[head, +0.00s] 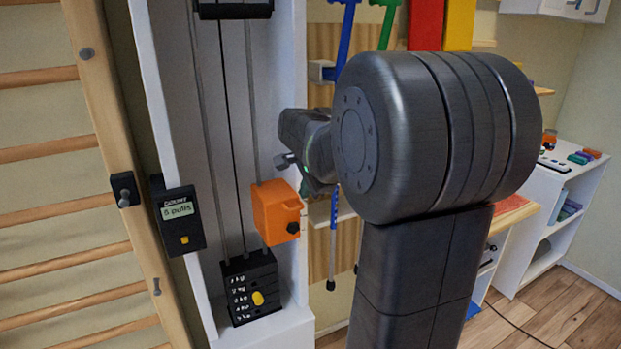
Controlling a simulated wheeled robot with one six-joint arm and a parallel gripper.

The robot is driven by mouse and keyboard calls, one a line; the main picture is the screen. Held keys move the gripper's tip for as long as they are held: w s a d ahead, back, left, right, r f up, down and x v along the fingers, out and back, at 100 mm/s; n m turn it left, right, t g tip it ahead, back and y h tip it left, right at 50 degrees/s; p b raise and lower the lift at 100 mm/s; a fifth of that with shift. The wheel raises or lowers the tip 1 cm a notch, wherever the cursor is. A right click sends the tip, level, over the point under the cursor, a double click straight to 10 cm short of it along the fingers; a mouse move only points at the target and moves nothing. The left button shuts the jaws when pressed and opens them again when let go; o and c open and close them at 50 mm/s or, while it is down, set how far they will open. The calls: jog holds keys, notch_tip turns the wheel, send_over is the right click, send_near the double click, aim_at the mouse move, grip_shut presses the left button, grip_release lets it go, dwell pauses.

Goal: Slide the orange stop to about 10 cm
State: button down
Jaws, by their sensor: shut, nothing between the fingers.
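The orange stop (275,211) is a block on the vertical rods of a white-framed pulley column, above the black weight stack (250,287). It has a dark knob on its right front side. My gripper (284,161) is just above and to the right of the stop, with its small fingers shut and empty. Whether the fingers touch the stop cannot be told from this view. My large arm joint hides what is behind it on the right. No centimetre scale can be made out.
A counter display reading "5 pulls" (179,209) hangs on the column's left edge. Wooden wall bars (60,150) stand at the left. Blue and green crutches (345,40) hang behind my arm. A white shelf (555,200) stands at the far right, with open floor before it.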

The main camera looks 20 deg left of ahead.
aim_at(297, 209)
jog(key=x, duration=0.6)
jog(key=shift+w+a+f+p, duration=0.1)
jog(key=shift+a+f+p, duration=0.1)
jog(key=shift+p, duration=0.1)
